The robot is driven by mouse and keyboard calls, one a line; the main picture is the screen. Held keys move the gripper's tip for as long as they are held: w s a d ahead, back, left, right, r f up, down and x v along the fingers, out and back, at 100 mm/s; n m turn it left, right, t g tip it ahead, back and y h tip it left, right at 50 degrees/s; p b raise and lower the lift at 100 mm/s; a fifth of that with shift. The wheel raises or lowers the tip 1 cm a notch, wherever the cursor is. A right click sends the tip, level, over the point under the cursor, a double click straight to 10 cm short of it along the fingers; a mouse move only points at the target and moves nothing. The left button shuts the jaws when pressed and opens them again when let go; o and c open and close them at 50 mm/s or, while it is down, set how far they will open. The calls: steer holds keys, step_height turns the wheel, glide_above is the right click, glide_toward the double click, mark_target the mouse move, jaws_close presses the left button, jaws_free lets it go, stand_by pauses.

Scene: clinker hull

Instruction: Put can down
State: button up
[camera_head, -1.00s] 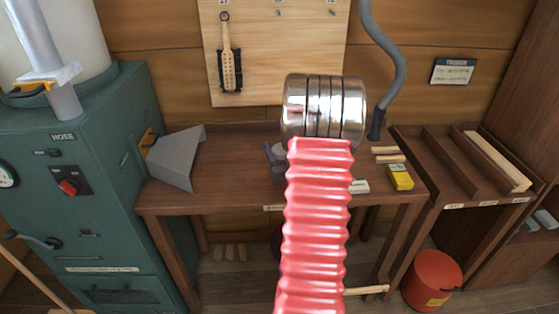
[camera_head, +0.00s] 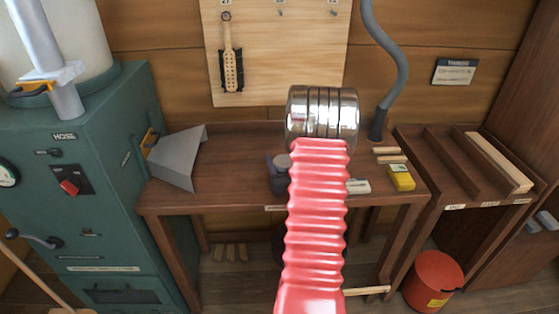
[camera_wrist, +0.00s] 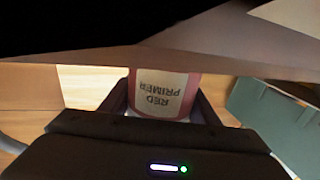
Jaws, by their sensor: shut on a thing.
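The can, labelled RED PRIMER, shows between my fingers in the wrist view (camera_wrist: 163,88). Its label is upside down in that picture. My gripper (camera_wrist: 160,100) is shut on it from both sides.
A grey angled hood (camera_head: 177,158) stands on the bench's left, beside the green machine (camera_head: 100,170). A yellow box (camera_head: 400,177), a pale block (camera_head: 358,187) and a grey hose (camera_head: 385,70) are on the right. Bare bench lies between hood and arm.

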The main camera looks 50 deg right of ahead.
stand_by(0.3)
steer(key=o, duration=1.4)
steer(key=v, duration=1.2)
steer(key=shift+r, duration=0.1)
steer(key=shift+s+a, duration=0.1)
